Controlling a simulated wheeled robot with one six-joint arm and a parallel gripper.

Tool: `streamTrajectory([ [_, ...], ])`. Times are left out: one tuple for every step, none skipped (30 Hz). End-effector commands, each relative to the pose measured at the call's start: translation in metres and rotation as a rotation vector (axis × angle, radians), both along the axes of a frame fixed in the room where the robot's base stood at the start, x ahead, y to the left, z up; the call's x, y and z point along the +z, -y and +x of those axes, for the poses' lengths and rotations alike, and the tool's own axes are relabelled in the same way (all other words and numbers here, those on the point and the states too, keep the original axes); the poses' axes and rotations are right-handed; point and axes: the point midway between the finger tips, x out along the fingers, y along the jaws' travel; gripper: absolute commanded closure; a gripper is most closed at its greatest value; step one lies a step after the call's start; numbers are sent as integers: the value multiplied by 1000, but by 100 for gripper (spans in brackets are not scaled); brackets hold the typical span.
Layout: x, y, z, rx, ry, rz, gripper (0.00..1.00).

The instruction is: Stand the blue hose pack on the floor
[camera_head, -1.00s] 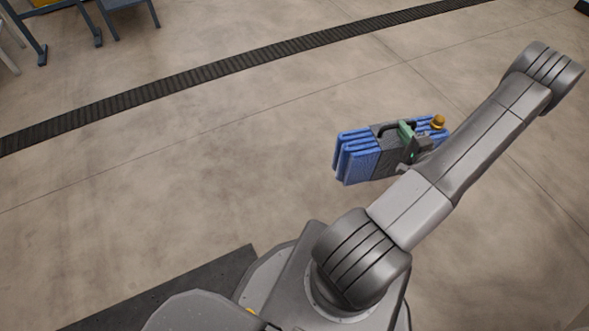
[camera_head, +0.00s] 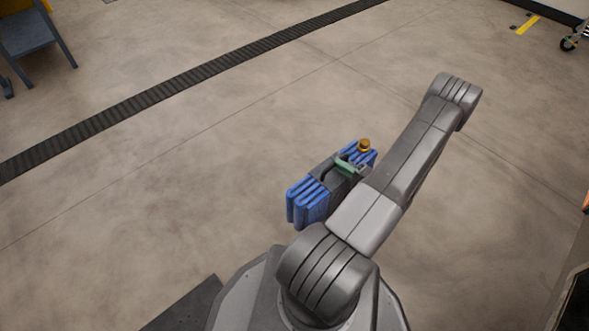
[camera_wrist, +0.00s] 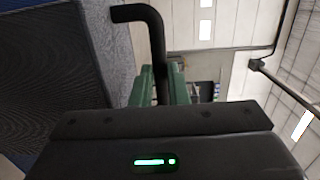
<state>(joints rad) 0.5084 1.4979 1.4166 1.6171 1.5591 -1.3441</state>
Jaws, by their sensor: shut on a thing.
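The blue hose pack (camera_head: 310,205) shows in the head view as folded blue hose with a dark grey band and carry handle and a brass end fitting (camera_head: 364,145). My gripper (camera_head: 346,168), with green fingers, is shut on the dark handle at the top of the pack. The pack hangs upright beside my arm, and whether its underside touches the floor cannot be told. In the wrist view the green fingers (camera_wrist: 162,85) close around the black handle bar (camera_wrist: 158,50), and the pack's blue and grey side (camera_wrist: 60,80) fills the left. My forearm hides part of the pack's right side.
Bare concrete floor (camera_head: 200,160) lies open around the pack. A dark drain grate (camera_head: 190,78) crosses the floor beyond it. A grey-blue cart or bench (camera_head: 35,40) stands at the upper left. A caster wheel (camera_head: 568,44) shows at the upper right, and a dark-edged object (camera_head: 572,300) at the lower right.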

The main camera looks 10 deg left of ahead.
Motion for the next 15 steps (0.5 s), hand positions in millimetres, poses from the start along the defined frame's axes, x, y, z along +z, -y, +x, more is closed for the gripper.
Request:
streamTrajectory([
  [2,0,0,0,4,3,100],
  [0,0,0,0,4,3,100],
  [-2,0,0,0,3,4,100],
  [-5,0,0,0,3,3,100],
  [-8,0,0,0,2,3,100],
  [-13,0,0,0,2,3,100],
  [-17,0,0,0,2,3,100],
  [-21,0,0,0,3,3,100],
  [-28,0,0,0,3,3,100],
  [-33,0,0,0,3,3,100],
  [-39,0,0,0,2,3,100],
  [-45,0,0,0,3,3,100],
  [-50,0,0,0,3,3,100],
  [-53,0,0,0,3,3,100],
  [-57,0,0,0,4,2,100],
])
